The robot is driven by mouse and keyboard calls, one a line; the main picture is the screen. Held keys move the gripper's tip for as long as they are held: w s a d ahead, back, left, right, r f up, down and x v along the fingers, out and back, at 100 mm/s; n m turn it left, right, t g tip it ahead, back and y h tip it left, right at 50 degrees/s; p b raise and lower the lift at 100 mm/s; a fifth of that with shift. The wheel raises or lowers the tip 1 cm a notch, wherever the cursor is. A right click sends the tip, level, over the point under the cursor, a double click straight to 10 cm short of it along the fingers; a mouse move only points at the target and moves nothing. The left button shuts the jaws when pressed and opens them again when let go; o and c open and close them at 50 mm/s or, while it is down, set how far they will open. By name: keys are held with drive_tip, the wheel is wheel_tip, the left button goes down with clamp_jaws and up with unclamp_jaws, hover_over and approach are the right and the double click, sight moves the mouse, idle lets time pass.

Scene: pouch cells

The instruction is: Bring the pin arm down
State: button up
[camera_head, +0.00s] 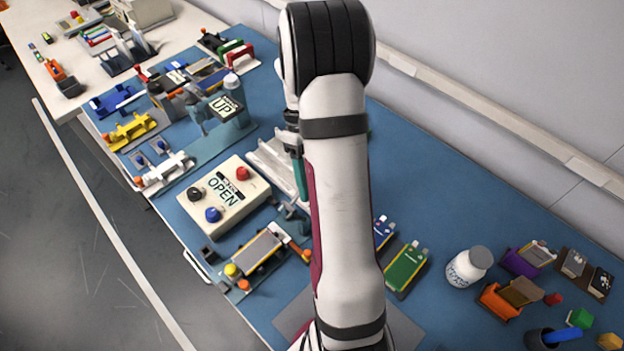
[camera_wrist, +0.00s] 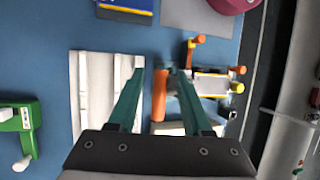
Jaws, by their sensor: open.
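The pouch-cell fixture (camera_head: 262,250) lies on the blue table, holding a flat grey cell, with yellow and orange knobs at its corners. It also shows in the wrist view (camera_wrist: 212,84). An orange bar (camera_wrist: 160,95), seemingly the pin arm's handle, appears beside this fixture in the wrist view; its exact tilt is hard to tell. My gripper (camera_wrist: 160,72) is open, its two teal fingers apart, with the bar appearing between them. I cannot tell whether either finger touches it. In the head view one teal finger (camera_head: 300,172) shows, and my arm hides part of the area.
A white ribbed tray (camera_wrist: 92,95) lies left of my fingers. A button box (camera_head: 226,196) reading OPEN and a grey station (camera_head: 226,107) reading UP stand nearby. A green cell (camera_head: 405,266) and a white bottle (camera_head: 468,267) lie to the right. The back right table is clear.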

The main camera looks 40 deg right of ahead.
clamp_jaws()
idle(1.3)
